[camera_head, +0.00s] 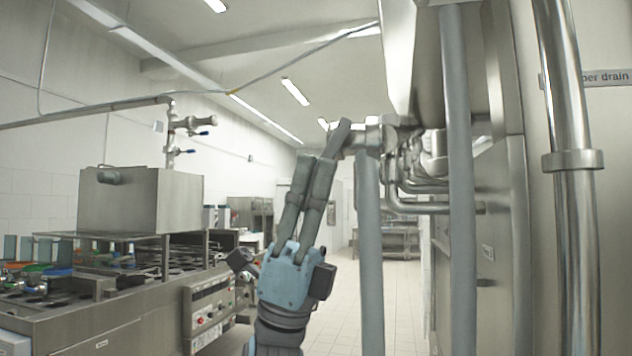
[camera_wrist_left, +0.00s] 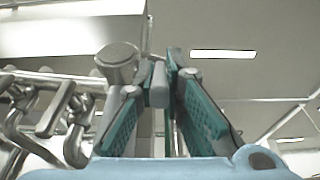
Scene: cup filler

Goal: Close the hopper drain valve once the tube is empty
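The drain valve (camera_head: 371,137) sits on a metal pipe fitting beside the large steel hopper body, upper middle of the head view. Its grey bar handle (camera_head: 340,136) is tilted, its top leaning right. My left gripper (camera_head: 321,160) reaches up to the handle from below. In the left wrist view the handle (camera_wrist_left: 158,86) stands between the two green-padded fingertips, which look closed against its sides. The round end of the valve (camera_wrist_left: 118,56) shows just left of the fingers. Whether the tube is empty cannot be seen. My right gripper is not in view.
A thick steel pipe (camera_head: 572,160) stands at the right, before a partly covered "drain" label (camera_head: 607,78). Bent pipes (camera_head: 430,190) lie behind the valve. A steel filling machine (camera_head: 140,200) stands at the left. The tiled aisle (camera_head: 338,300) between is open.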

